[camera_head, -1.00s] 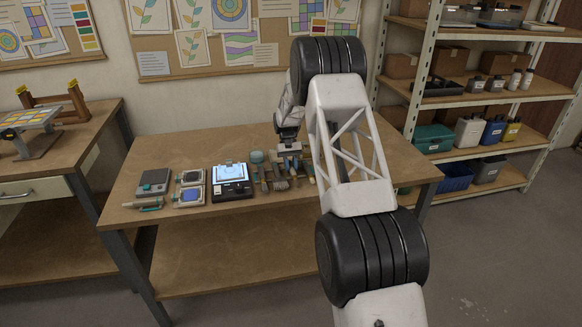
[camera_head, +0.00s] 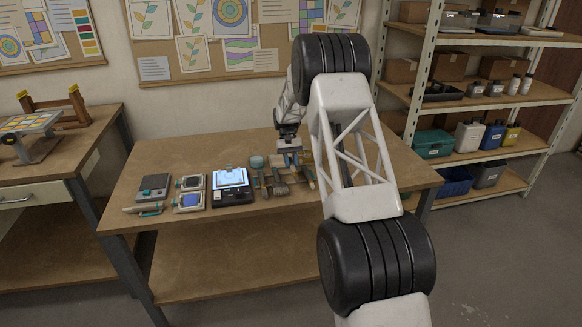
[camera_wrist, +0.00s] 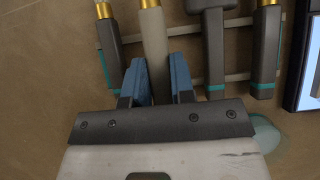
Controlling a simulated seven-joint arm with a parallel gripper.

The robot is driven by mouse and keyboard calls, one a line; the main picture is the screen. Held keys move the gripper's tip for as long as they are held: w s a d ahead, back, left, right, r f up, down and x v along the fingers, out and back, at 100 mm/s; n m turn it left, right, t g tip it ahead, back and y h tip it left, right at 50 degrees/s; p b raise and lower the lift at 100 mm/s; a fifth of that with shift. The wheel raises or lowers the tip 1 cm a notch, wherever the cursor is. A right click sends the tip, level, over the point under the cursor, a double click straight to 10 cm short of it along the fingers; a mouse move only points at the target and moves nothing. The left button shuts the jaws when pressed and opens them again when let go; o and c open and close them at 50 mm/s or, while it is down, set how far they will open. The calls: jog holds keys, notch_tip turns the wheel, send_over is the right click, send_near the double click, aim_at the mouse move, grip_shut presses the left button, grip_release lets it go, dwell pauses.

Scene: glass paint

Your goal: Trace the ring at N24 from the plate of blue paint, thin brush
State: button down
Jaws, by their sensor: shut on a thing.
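My gripper (camera_wrist: 157,72) has two blue fingers and is shut on a pale grey brush handle (camera_wrist: 152,32) with a gold ferrule at the top of the wrist view. The held brush lies among the tools on the rack; its tip is out of frame. In the head view my gripper (camera_head: 292,162) is low over the tools, and the brush is too small to make out. The plate of blue paint (camera_head: 188,201) lies left of the lit panel (camera_head: 231,178). The ring at N24 is too small to read.
A grey brush with a teal band (camera_wrist: 106,42) lies left of the held one; a wide grey tool (camera_wrist: 213,45) and another teal-banded brush (camera_wrist: 266,45) lie right. A second framed plate (camera_head: 190,182) and a grey box (camera_head: 152,187) stand farther left. The table's back left is clear.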

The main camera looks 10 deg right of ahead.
jog(key=shift+r, duration=1.45)
jog(key=shift+a, duration=0.1)
dwell(2.6)
jog(key=a+r+n+t, duration=0.1)
jog(key=a+r+t, duration=0.1)
jog(key=a, duration=1.2)
jog(key=s+a+r+n+t, duration=0.1)
jog(key=a+r+t, duration=0.2)
jog(key=a, duration=1.1)
jog(key=s+a+r+n+t, duration=0.1)
jog(key=a+t, duration=0.4)
jog(key=a, duration=1)
jog(key=shift+s+r+n+t+h, duration=0.25)
jog(key=shift+r+n, duration=0.25)
jog(key=shift+r, duration=0.35)
jog(key=shift+f, duration=0.1)
jog(key=shift+f, duration=2.4)
jog(key=shift+w+f, duration=0.1)
jog(key=shift+f, duration=0.1)
